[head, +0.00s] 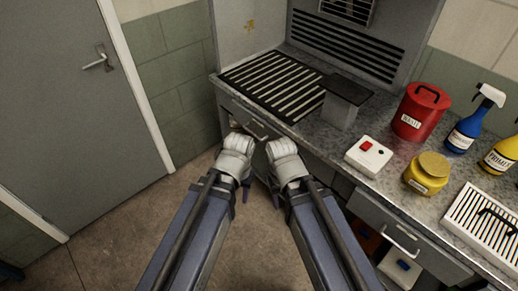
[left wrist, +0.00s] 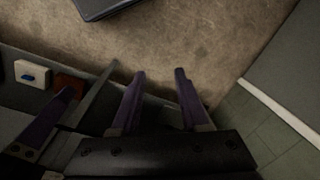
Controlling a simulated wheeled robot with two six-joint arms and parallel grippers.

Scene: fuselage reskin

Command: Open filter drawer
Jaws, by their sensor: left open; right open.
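A grey drawer front (head: 236,108) with a metal bar handle (head: 256,131) sits under the slotted grille at the left end of the bench. Which drawer is the filter drawer is not labelled in view. I cannot tell whether either touches the drawer.
The worktop holds a grey block (head: 345,101), red can (head: 420,112), white switch box (head: 368,156), yellow jar (head: 427,174), spray bottles and a white vented filter (head: 485,222). Floor is clear at left, beside a door (head: 75,110).

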